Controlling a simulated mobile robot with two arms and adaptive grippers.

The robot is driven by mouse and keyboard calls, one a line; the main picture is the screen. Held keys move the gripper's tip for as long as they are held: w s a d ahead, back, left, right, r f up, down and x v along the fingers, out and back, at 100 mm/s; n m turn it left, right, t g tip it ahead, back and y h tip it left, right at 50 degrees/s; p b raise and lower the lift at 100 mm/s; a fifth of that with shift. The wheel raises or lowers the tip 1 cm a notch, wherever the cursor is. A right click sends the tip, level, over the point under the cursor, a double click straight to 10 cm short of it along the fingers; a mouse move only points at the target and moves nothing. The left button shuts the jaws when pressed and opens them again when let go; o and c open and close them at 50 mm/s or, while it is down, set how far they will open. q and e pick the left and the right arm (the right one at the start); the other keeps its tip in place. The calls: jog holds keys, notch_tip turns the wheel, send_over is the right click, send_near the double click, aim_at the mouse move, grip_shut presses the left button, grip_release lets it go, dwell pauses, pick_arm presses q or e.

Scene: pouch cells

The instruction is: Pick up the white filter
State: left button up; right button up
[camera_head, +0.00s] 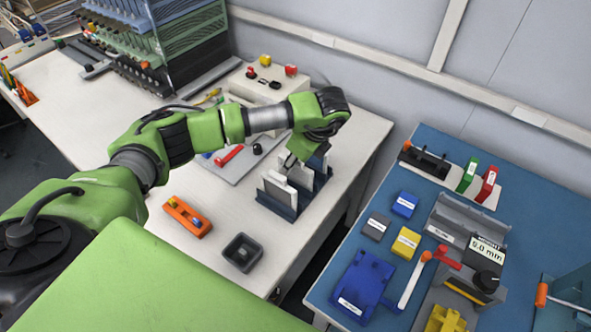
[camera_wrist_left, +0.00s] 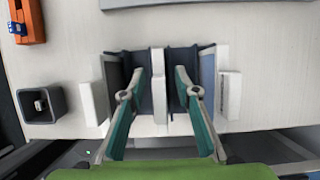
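A dark blue slotted rack (camera_head: 290,207) stands on the white bench and holds upright white plates (camera_head: 278,191). My left gripper (camera_head: 292,160) is over the rack, pointing down. In the left wrist view, the open fingers of my left gripper (camera_wrist_left: 160,75) stand on either side of a thin upright white plate, likely the white filter (camera_wrist_left: 158,92). A gap shows between the plate and each finger. Other white pieces stand at the rack's left (camera_wrist_left: 93,103) and right (camera_wrist_left: 231,96) sides. My right gripper is in neither view.
An orange holder (camera_head: 187,216) and a dark square cup (camera_head: 242,252) are on the bench left of the rack. A beige box (camera_head: 262,86) stands behind. A blue table (camera_head: 330,275) with several fixtures is at the right, across a gap.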

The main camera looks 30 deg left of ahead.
pick_arm(q)
jog(key=shift+x, duration=1.05)
jog(key=shift+c, duration=0.3)
grip_shut()
